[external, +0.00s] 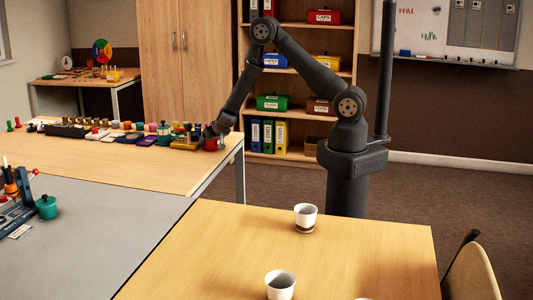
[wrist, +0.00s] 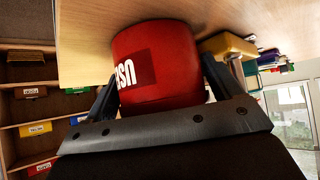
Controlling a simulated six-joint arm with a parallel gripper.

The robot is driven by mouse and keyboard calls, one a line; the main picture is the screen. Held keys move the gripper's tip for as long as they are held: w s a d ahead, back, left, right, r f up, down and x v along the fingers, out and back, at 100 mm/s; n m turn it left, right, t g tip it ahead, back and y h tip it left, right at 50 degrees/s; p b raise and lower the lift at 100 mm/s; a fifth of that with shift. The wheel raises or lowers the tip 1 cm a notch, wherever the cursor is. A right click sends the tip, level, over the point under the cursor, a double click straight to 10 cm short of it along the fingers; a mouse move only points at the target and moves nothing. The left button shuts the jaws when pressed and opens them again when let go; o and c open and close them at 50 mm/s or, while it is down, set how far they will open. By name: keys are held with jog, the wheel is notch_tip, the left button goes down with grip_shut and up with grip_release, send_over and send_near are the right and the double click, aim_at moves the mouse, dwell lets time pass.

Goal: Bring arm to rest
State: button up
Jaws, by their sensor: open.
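My arm reaches left over the long wooden table in the external view. My gripper (external: 213,132) is low at the table's right end, at a small red container (external: 213,144). In the wrist view the red container (wrist: 158,62), with white letters on a dark red patch, sits between the two dark fingers of my gripper (wrist: 160,85). The jaws are open, one finger on each side of it. The container rests on the wooden table top (wrist: 82,40). Whether either finger touches it cannot be told.
A row of small coloured objects (external: 120,131) runs along the long table, left of my gripper. A yellow block (wrist: 228,46) is beside the red container. A shelf (external: 288,112) with boxes and binders stands behind.

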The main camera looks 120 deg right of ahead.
jog(key=w+v, duration=0.1)
jog(key=v, duration=1)
jog(key=x, duration=0.7)
jog(key=s+x, duration=0.1)
jog(key=x, duration=0.3)
notch_tip(320, 180, up, 3)
jog(key=shift+d+f, duration=0.1)
jog(key=shift+r, duration=0.55)
jog(key=shift+o, duration=0.6)
